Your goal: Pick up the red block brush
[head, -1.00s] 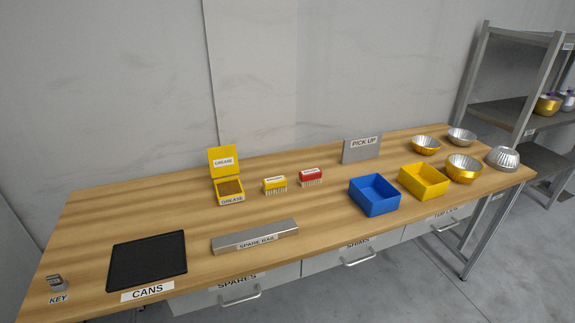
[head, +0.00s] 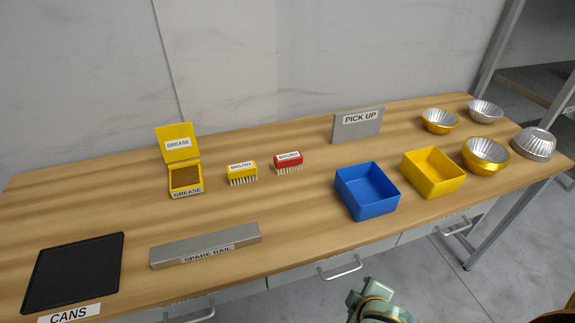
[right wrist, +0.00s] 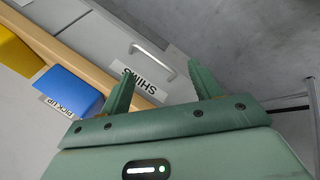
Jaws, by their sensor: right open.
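The red block brush (head: 288,161) has pale bristles and a white BRUSH label. It stands bristles down on the wooden table, right of a yellow block brush (head: 242,172) and left of the blue bin. My right gripper (right wrist: 160,82) is open and empty in the right wrist view, with its fingers toward the bench front and the SHIMS drawer. In the head view a green part of my arm shows at the bottom, in front of the bench and well away from the red brush. My left gripper is not in view.
A blue bin (head: 367,191) and a yellow bin (head: 433,173) stand right of the brushes. A grease box (head: 185,177) with open lid is left. The spare rail (head: 205,246) lies near the front edge. Metal bowls (head: 485,154) fill the right end. Table between rail and brushes is clear.

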